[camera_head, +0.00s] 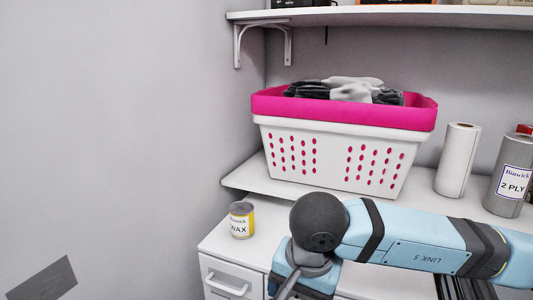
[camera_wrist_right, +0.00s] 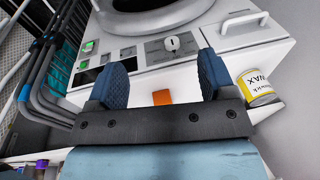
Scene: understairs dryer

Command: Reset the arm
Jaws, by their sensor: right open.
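My right arm (camera_head: 420,240) reaches in from the right in the head view, light blue with a dark round joint. Its gripper fingers cannot be made out there. In the right wrist view my right gripper (camera_wrist_right: 160,80) shows two blue ridged fingers spread wide, with nothing held between them. Past the fingers is the white front of a dryer (camera_wrist_right: 140,55) with a knob (camera_wrist_right: 172,43). A small orange patch (camera_wrist_right: 162,97) shows between the fingers; whether it touches anything is unclear. My left gripper is in neither view.
A yellow-and-white wax can (camera_head: 241,220) stands left of my arm on the white top; it also shows in the right wrist view (camera_wrist_right: 257,87). A pink-rimmed white laundry basket (camera_head: 330,155) stands behind. Paper rolls (camera_head: 457,160) stand right. A shelf (camera_head: 380,16) overhangs. Dark hoses (camera_wrist_right: 38,75) hang left.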

